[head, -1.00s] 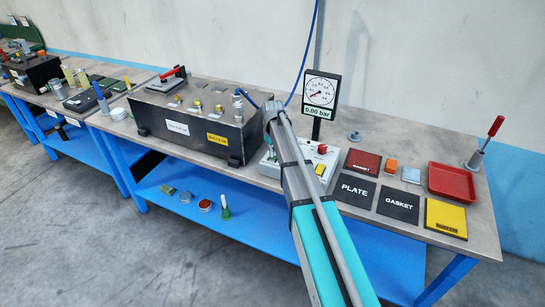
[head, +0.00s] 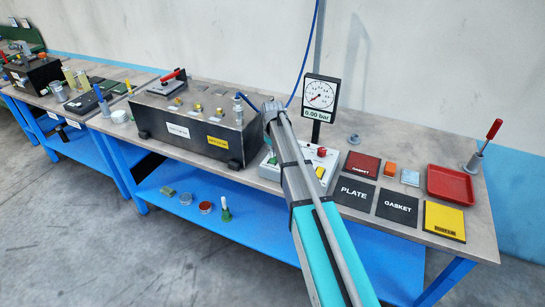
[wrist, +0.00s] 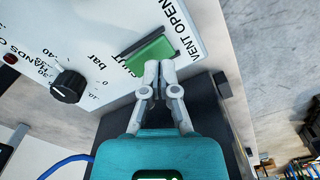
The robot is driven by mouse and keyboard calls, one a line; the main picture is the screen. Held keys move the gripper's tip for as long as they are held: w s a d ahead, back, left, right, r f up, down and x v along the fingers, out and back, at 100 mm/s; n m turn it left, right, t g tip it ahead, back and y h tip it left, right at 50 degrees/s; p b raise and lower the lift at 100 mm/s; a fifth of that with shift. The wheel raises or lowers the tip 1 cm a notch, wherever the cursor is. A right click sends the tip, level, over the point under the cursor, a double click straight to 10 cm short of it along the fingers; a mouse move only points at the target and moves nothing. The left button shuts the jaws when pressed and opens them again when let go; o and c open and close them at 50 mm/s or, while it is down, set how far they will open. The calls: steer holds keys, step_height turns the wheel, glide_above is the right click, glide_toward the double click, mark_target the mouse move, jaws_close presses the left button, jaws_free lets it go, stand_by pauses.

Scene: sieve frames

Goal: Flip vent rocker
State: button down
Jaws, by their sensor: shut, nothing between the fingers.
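The vent rocker (wrist: 152,54) is a green switch in a dark frame on a white panel (wrist: 105,30), seen in the wrist view. "VENT OPEN" is printed at its right end; the lettering at the other end is partly covered. I cannot tell which end of it is pressed in. My gripper (wrist: 160,68) is shut and empty, its fingertips at the rocker's lower edge. I cannot tell if they touch it.
A black knob (wrist: 70,87) and a red lamp (wrist: 10,58) are on the panel. A gauge (head: 320,93) reading 0.00 bar stands behind the box. A black tank (head: 185,128) is at left. Mats and a red tray (head: 451,199) lie at right.

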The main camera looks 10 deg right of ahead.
mark_target(273, 161)
steer(key=shift+r+p, duration=2.4)
steer(key=shift+r, duration=0.2)
steer(key=shift+s, duration=0.3)
steer(key=s+m, duration=0.4)
steer(key=s, duration=2.4)
steer(key=shift+s+a+m, duration=0.2)
steer(key=shift+s+m, duration=0.15)
steer(key=shift+m, duration=0.05)
